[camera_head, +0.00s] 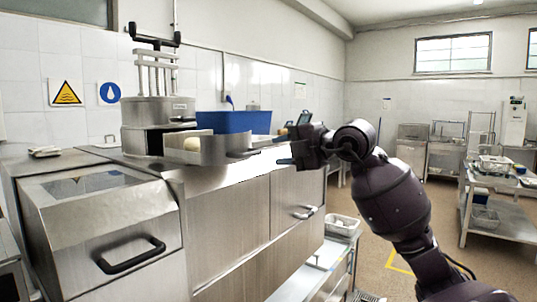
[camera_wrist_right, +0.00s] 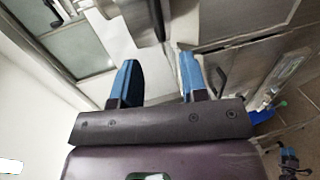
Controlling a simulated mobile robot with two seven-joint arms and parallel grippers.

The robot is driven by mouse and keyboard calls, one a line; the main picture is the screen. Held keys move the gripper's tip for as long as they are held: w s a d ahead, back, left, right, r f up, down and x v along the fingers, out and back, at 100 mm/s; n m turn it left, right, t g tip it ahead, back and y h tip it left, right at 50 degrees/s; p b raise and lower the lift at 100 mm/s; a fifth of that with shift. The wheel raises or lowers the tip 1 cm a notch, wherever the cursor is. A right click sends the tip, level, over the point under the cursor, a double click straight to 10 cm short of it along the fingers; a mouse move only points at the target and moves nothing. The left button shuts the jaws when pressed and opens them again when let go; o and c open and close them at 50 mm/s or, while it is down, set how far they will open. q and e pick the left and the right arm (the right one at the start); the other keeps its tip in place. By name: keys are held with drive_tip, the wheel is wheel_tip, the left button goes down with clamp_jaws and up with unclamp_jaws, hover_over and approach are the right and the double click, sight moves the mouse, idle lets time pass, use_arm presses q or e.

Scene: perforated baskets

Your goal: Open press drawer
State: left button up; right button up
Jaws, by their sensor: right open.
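The press (camera_head: 158,112) is a metal machine with a black bar handle on top, standing on the steel counter at the left in the head view. A curved metal drawer-like part (camera_head: 228,148) extends from its lower front to the right, with a pale item (camera_head: 192,144) beside its wall. In the wrist view the open fingers (camera_wrist_right: 160,78) point toward metal surfaces; contact cannot be told. My left gripper is out of view.
A blue basket (camera_head: 234,122) stands just behind the drawer-like part. The steel counter (camera_head: 240,172) runs below my right gripper. A cabinet with a black handle (camera_head: 130,257) is at the front left. Open floor lies to the right, before a steel rack (camera_head: 493,205).

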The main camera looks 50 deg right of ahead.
drive_tip(key=shift+v, duration=0.9)
